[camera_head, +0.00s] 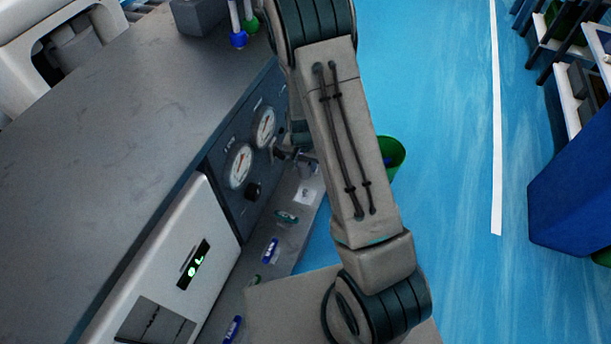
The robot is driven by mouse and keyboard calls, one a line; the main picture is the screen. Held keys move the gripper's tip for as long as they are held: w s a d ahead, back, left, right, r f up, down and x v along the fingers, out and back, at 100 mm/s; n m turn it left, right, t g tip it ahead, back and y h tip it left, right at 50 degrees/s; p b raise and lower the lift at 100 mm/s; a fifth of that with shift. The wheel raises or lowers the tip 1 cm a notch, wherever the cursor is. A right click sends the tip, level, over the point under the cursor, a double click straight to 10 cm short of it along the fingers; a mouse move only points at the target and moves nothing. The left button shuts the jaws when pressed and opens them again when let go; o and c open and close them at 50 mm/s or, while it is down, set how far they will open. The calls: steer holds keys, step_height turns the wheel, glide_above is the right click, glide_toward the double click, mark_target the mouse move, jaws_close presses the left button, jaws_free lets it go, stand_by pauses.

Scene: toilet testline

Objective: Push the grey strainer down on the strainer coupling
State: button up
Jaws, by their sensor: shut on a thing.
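My arm (345,140) crosses the middle of the head view and hides much of the work area. My gripper cannot be made out; it is hidden behind the arm. A small dark and grey metal fitting (305,166) sticks out from the gauge panel beside the arm's left edge. It is small and partly covered, so I cannot tell whether it is the strainer coupling or whether the grey strainer is on it.
A dark panel with two round gauges (239,166) and a black knob (253,191) faces the arm. The grey worktop (110,130) spreads left. Pens (270,250) lie on a lower ledge. A green bin (393,153) stands behind the arm.

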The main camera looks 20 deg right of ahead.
step_height(320, 180, down, 2)
steer(key=shift+w+f+m+b, duration=0.1)
steer(key=shift+m+b, duration=0.2)
steer(key=shift+b, duration=0.05)
steer(key=b, duration=0.4)
glide_above(305, 190)
steer(key=shift+d+f, duration=0.1)
steer(key=shift+f, duration=2.95)
steer(key=shift+f+b, duration=1.6)
steer(key=shift+f, duration=0.05)
steer(key=o, duration=1.1)
steer(key=r+p, duration=0.1)
steer(key=r, duration=0.3)
steer(key=s+r+p, duration=0.1)
steer(key=r, duration=0.4)
steer(key=a+r+p, duration=0.1)
steer(key=r, duration=0.3)
steer(key=shift+s+r+p, duration=0.25)
steer(key=shift+r+p, duration=0.1)
steer(key=shift+p, duration=0.05)
